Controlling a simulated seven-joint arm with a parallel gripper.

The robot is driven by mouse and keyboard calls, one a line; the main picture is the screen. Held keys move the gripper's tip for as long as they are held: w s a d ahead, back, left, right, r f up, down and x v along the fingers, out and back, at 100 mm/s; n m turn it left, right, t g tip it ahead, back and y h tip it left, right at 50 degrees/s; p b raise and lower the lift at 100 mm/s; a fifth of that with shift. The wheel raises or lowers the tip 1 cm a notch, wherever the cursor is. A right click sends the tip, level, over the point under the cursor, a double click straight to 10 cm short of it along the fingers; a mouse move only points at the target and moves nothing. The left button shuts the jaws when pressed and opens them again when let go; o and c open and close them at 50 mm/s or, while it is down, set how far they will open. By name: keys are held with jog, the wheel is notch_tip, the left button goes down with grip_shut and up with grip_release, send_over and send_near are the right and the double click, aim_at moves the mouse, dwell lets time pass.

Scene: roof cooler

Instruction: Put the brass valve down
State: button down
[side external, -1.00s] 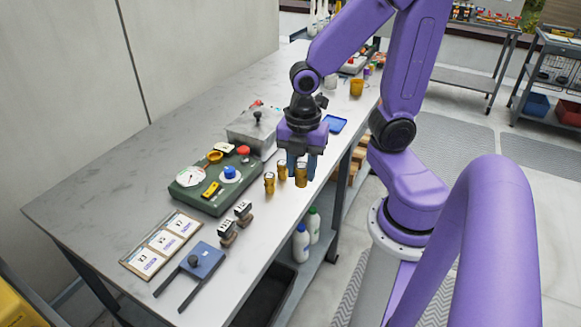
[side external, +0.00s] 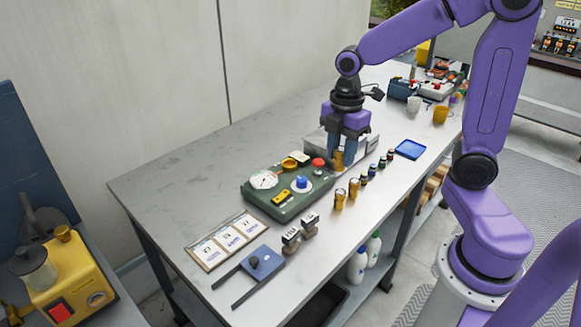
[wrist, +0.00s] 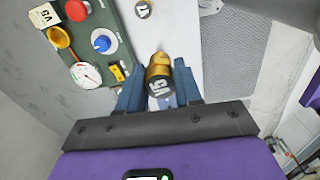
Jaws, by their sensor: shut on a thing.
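My gripper (side external: 340,164) is shut on a brass valve (side external: 338,159) over the bench, beside the right end of the green panel (side external: 262,203). In the wrist view the valve (wrist: 159,66) sits between the blue fingertips (wrist: 159,92), with its dark, labelled end toward the camera. The label seems to read V5. Two more brass valves stand on the bench toward its front edge, one (side external: 340,200) nearer and one (side external: 354,188) just beyond it. I cannot tell whether the held valve touches the bench.
The green panel carries a gauge, a blue knob (side external: 301,182) and a red button (side external: 318,163). A grey box (side external: 362,142) stands close behind the gripper. Small dark bottles (side external: 372,170) line the front edge, near a blue tray (side external: 410,149). A label card (side external: 222,240) lies at left.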

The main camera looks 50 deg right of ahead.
jog(key=shift+m, duration=0.8)
jog(key=w+d+f, duration=0.1)
jog(key=w+f, duration=0.1)
jog(key=w, duration=0.4)
jog(key=w+d+f, duration=0.2)
jog(key=w+f, duration=0.1)
jog(key=w, duration=0.4)
jog(key=w+d+f, duration=0.2)
jog(key=w+f, duration=0.1)
jog(key=w, duration=0.4)
jog(key=shift+w+f, duration=0.15)
jog(key=shift+f, duration=1.55)
jog(key=shift+f, duration=0.3)
jog(key=c, duration=0.8)
grip_release()
jog(key=shift+o, duration=0.2)
